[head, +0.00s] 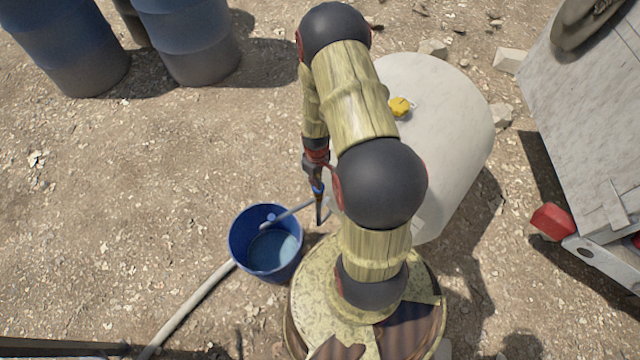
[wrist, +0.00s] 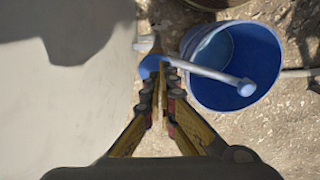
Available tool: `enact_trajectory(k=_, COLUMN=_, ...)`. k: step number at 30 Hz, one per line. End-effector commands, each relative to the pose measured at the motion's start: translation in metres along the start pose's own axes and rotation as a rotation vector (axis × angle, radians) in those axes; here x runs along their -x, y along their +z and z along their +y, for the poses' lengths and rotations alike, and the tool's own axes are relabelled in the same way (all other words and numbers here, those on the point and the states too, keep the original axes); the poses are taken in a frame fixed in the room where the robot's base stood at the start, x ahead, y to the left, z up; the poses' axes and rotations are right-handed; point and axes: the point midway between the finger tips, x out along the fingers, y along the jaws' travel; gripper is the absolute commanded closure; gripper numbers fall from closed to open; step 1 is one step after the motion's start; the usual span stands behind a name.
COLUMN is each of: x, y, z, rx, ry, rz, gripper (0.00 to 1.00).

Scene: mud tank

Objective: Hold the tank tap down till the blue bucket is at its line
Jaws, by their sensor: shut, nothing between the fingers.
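The pale tank (head: 450,125) stands behind my arm, and its side fills the left of the wrist view (wrist: 65,100). Its tap has a blue handle (wrist: 152,66) and a grey spout (wrist: 205,72) reaching over the blue bucket (head: 238,238). The bucket stands upright on the ground and also shows in the wrist view (wrist: 268,60). Pale bluish water lies inside; I cannot make out a fill line or a running stream. My gripper (wrist: 161,68) is shut and empty, its tips at the blue handle. I cannot tell whether they press it.
A pale hose (head: 190,305) runs along the ground to the bucket's left side. Blue barrels (head: 190,45) stand at the back left. A weathered pale panel (head: 590,110) and a red block (head: 552,221) are at the right. Open gravel lies left of the bucket.

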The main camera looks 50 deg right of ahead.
Motion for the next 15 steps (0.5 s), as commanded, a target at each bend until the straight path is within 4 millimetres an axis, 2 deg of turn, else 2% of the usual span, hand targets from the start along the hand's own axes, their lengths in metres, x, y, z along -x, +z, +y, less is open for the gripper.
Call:
enact_trajectory(k=1, x=0.016, y=-0.006, z=-0.001, rx=0.002, ry=0.002, rz=0.002, gripper=1.0)
enact_trajectory(k=6, x=0.054, y=-0.005, z=0.0, rx=0.0, ry=0.003, rz=0.004, gripper=1.0)
enact_trajectory(k=12, x=0.089, y=-0.004, z=0.0, rx=0.0, ry=0.002, rz=0.002, gripper=1.0)
enact_trajectory(k=15, x=0.1, y=-0.004, z=0.0, rx=0.0, ry=0.001, rz=0.002, gripper=1.0)
